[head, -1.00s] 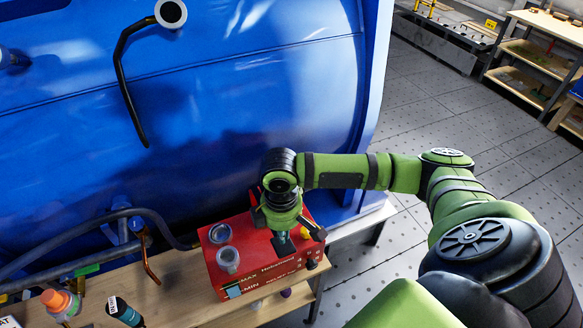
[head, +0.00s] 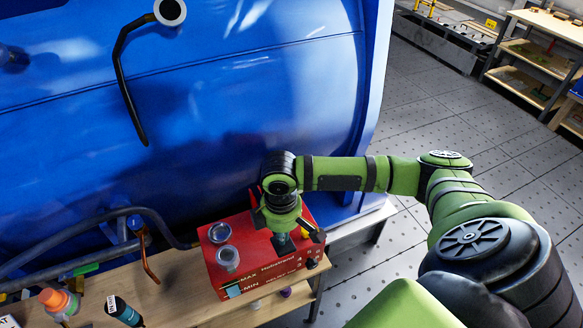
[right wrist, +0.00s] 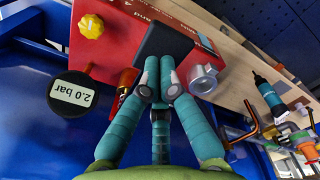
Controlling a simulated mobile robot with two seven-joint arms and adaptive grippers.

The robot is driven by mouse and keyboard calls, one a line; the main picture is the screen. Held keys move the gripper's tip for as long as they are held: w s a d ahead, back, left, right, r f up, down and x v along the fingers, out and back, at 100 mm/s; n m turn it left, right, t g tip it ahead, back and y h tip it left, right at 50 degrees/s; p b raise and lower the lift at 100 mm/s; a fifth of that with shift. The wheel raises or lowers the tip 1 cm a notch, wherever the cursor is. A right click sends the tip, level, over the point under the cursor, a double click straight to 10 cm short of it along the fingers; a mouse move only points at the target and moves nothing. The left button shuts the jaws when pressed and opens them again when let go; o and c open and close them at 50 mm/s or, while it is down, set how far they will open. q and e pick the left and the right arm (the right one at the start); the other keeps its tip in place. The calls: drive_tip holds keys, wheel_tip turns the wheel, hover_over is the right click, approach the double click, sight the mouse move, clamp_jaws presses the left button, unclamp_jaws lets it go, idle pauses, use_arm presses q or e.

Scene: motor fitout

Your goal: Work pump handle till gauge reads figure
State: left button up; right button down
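The red pump box (head: 262,262), with MAX and MIN on its front, stands on the wooden bench. My right gripper (head: 284,243) is over its right part, pointing down. In the right wrist view its teal fingers (right wrist: 160,92) are drawn close together, with nothing clearly held. Their tips lie at a dark flat piece (right wrist: 168,48) on the box, perhaps the pump handle; I cannot tell if they touch. A round black gauge (right wrist: 73,97) reads 2.0 bar, upside down in that view. A red cylindrical part (right wrist: 125,84) stands beside the fingers. My left gripper is not in view.
The large blue motor housing (head: 220,110) rises behind the bench (head: 190,290). An orange-capped bottle (head: 57,303), a dark bottle (head: 125,312) and a copper-coloured lever (head: 147,258) are to the left. Floor (head: 480,120) on the right is clear.

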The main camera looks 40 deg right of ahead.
drive_tip(key=f, duration=0.2)
drive_tip(key=f+p, duration=0.1)
drive_tip(key=shift+w+d+f, duration=0.1)
drive_tip(key=shift+w+f, duration=0.15)
drive_tip(key=shift+f, duration=0.15)
drive_tip(key=shift+r, duration=0.35)
drive_tip(key=r, duration=0.3)
drive_tip(key=shift+s+r, duration=0.2)
drive_tip(key=shift+r, duration=0.2)
drive_tip(key=shift+s+r, duration=0.15)
drive_tip(key=shift+r, duration=0.25)
drive_tip(key=shift+f, duration=0.1)
